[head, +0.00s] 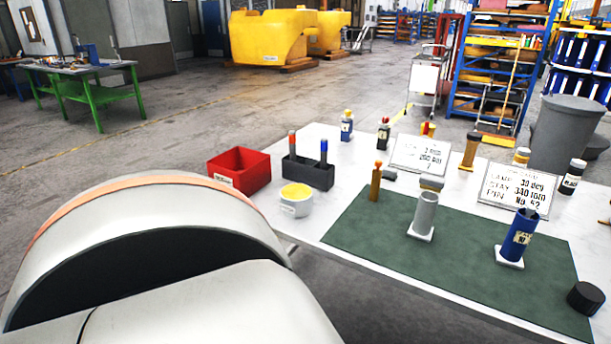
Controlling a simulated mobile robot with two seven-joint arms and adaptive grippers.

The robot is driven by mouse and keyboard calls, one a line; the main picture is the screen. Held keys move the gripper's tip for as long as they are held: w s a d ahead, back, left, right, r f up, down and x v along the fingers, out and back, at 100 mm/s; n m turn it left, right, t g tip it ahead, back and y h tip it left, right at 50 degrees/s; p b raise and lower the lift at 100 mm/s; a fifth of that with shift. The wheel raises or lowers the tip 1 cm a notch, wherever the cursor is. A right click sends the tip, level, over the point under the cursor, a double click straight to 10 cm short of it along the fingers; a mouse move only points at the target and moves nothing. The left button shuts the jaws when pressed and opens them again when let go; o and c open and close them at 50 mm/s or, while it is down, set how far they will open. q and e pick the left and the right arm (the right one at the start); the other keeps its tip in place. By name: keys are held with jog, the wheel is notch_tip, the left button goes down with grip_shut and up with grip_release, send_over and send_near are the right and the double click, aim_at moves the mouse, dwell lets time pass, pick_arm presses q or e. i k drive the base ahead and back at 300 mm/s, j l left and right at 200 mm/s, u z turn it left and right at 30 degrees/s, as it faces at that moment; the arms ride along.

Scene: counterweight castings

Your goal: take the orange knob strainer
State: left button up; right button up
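A slim orange-brown piece with a round knob on top (376,182) stands upright at the left back part of the green mat (345,232); it may be the orange knob strainer, but its detail is too small to be sure. A thicker orange-brown cylinder (470,152) stands farther back between two white sign cards. A small orange-brown thing (607,220) is cut off at the right edge. Neither of my grippers shows. A large white arm part of mine fills the lower left and hides the table's near left side.
A grey cylinder (425,214) and a blue cylinder (519,235) stand on white bases on the mat. A black round piece (585,298) lies at its right corner. A red bin (239,171), dark holder (308,173) and white tub (296,206) stand left. The mat's front is clear.

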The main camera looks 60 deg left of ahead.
aim_at(377, 173)
jog(key=u, duration=1.5)
jog(key=i+j, duration=0.1)
